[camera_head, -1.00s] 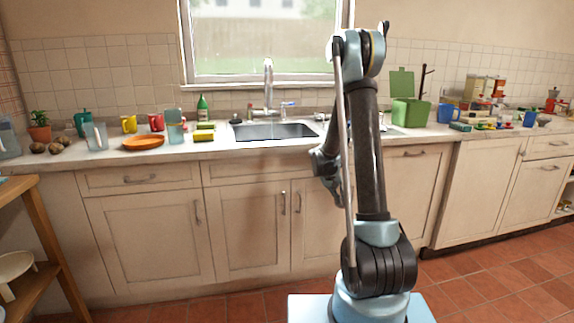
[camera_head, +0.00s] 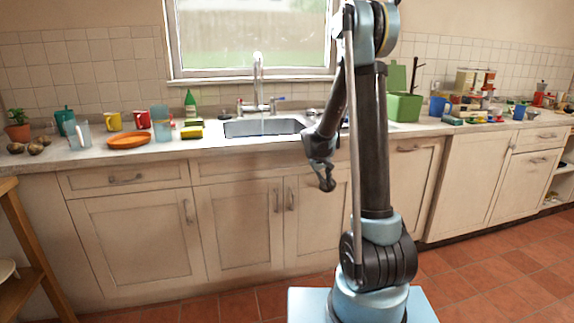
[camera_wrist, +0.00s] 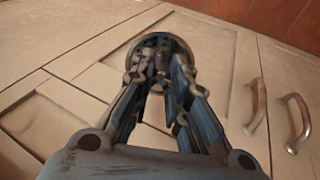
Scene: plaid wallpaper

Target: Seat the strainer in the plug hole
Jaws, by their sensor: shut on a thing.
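My gripper (camera_head: 327,184) hangs low in front of the cabinet doors, below the counter edge and left of my arm. In the wrist view my gripper (camera_wrist: 160,85) is shut on the strainer (camera_wrist: 181,46), a round grey metal disc with a rim showing beyond the fingertips. The strainer is too small to make out in the head view. The sink (camera_head: 238,128) is set in the counter under the window, above and left of my gripper. The plug hole is not visible; the front edge hides the basin floor.
A tap (camera_head: 259,84) stands behind the sink. A yellow sponge (camera_head: 191,132), a green bottle (camera_head: 190,103) and an orange plate (camera_head: 129,141) are left of it. A green bin (camera_head: 403,107) stands right. Cabinet handles (camera_head: 290,199) project near my gripper.

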